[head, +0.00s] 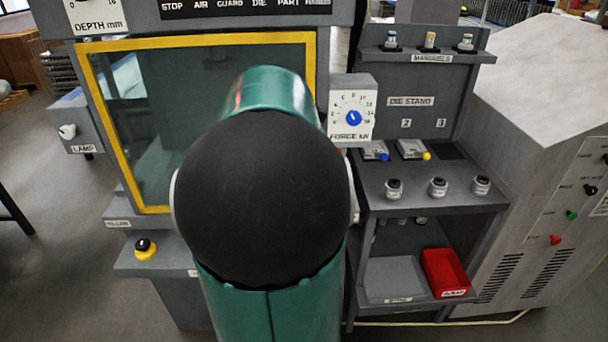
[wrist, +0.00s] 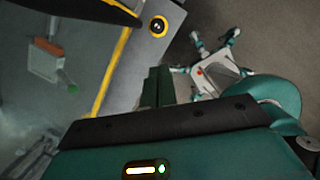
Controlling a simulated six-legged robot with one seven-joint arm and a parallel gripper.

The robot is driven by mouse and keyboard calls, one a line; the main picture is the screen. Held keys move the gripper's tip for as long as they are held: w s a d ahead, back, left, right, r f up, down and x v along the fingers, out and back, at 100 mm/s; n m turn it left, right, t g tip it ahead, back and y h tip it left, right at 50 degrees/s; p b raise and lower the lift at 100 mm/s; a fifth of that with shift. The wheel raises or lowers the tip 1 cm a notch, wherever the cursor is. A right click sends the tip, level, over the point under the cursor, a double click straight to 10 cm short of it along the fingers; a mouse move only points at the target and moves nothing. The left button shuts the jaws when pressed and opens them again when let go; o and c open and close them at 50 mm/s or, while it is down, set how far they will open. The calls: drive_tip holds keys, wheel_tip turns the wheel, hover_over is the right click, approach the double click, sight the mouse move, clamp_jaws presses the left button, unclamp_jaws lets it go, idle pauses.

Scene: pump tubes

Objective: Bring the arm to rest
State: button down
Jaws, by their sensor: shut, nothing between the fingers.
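My arm fills the middle of the head view, a teal link with a big black round joint, bent up in front of the machine. My gripper is hidden behind it in the head view. In the wrist view my gripper (wrist: 158,72) shows as two dark green fingers close together, with nothing seen between them. It is beside the yellow-edged front of the machine, apparently in free air. My own legs and body lie below it in the wrist view.
The machine's yellow-framed window (head: 84,62) is behind my arm. A force dial (head: 352,112) sticks out right of it. The die stand (head: 470,205) holds dies and a red bin (head: 445,272). A black button (head: 145,247) is at left. Open floor lies left.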

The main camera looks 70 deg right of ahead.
drive_tip(key=w+d+v, duration=0.1)
drive_tip(key=v, duration=0.6)
drive_tip(key=w+a+f+m+t+y, duration=0.1)
drive_tip(key=w+a+m+t, duration=0.3)
drive_tip(key=a, duration=0.7)
drive_tip(key=w+a+f+m, duration=0.15)
drive_tip(key=w+a, duration=0.35)
drive_tip(key=a, duration=0.6)
drive_tip(key=s+a+f+m+t, duration=0.1)
drive_tip(key=a+m, duration=0.3)
drive_tip(key=a, duration=0.6)
drive_tip(key=s+a+f+m+t+y, duration=0.1)
drive_tip(key=a+f+m, duration=0.2)
drive_tip(key=a, duration=0.7)
drive_tip(key=shift+s+m+t, duration=0.2)
drive_tip(key=shift+m+t, duration=0.1)
drive_tip(key=shift+m, duration=0.35)
drive_tip(key=shift+d+f, duration=0.1)
drive_tip(key=shift+d, duration=0.15)
